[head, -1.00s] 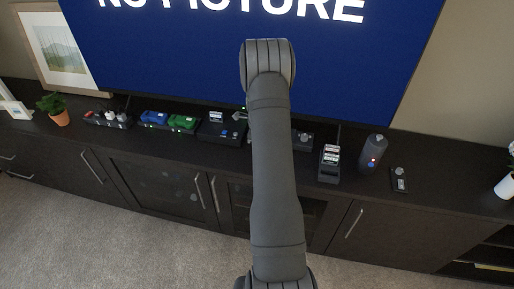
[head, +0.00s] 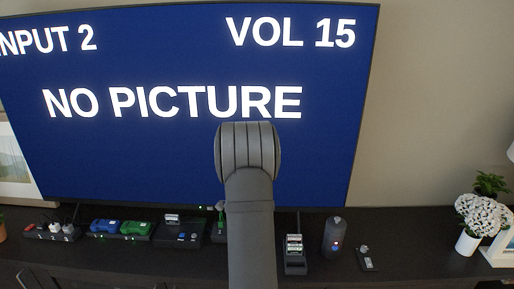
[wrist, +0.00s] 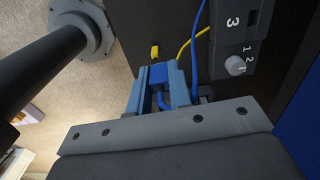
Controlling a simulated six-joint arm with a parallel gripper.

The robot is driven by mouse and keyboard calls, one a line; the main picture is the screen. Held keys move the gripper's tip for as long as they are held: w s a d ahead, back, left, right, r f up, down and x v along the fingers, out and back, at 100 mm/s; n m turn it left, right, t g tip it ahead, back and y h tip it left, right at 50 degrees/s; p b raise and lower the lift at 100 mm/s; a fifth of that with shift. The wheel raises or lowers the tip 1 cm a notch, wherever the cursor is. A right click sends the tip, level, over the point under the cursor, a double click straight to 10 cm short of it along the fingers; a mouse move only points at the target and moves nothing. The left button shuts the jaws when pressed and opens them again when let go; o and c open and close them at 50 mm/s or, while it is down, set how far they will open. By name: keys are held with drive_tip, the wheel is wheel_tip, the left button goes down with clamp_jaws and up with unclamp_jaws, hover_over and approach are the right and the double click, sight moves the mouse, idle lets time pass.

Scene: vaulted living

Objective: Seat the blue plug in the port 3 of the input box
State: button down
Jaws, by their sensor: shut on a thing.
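In the wrist view my gripper (wrist: 157,70) is shut on the blue plug (wrist: 159,77). A blue cable loops between the jaws. The dark input box (wrist: 225,45) is at the upper right of that view, apart from the plug. It bears a large white 3 beside a dark port opening (wrist: 252,17), and a grey knob (wrist: 235,65) marked with small numbers. Its other ports are out of view or unclear. In the head view my arm hides the gripper, the plug and most of the box area.
A yellow plug (wrist: 155,51) and yellow and blue cables lie close by in the wrist view. In the head view the television (head: 170,150) reads INPUT 2, VOL 15 and NO PICTURE. Several devices, a grey cylinder (head: 335,238) and a flower pot (head: 467,243) line the cabinet top.

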drive_tip(key=s+d+f+n, duration=0.5)
drive_tip(key=s+d+n, duration=0.1)
drive_tip(key=n, duration=1.1)
drive_tip(key=shift+s+d, duration=0.25)
drive_tip(key=shift+s, duration=0.6)
drive_tip(key=w+a+r, duration=0.2)
drive_tip(key=w+a, duration=0.1)
drive_tip(key=w, duration=0.8)
drive_tip(key=w+a+r, duration=0.3)
drive_tip(key=w+a, duration=0.1)
drive_tip(key=w, duration=0.8)
drive_tip(key=shift+a, duration=0.15)
drive_tip(key=shift+s, duration=0.1)
drive_tip(key=shift+f, duration=2.85)
drive_tip(key=shift+f, duration=1.3)
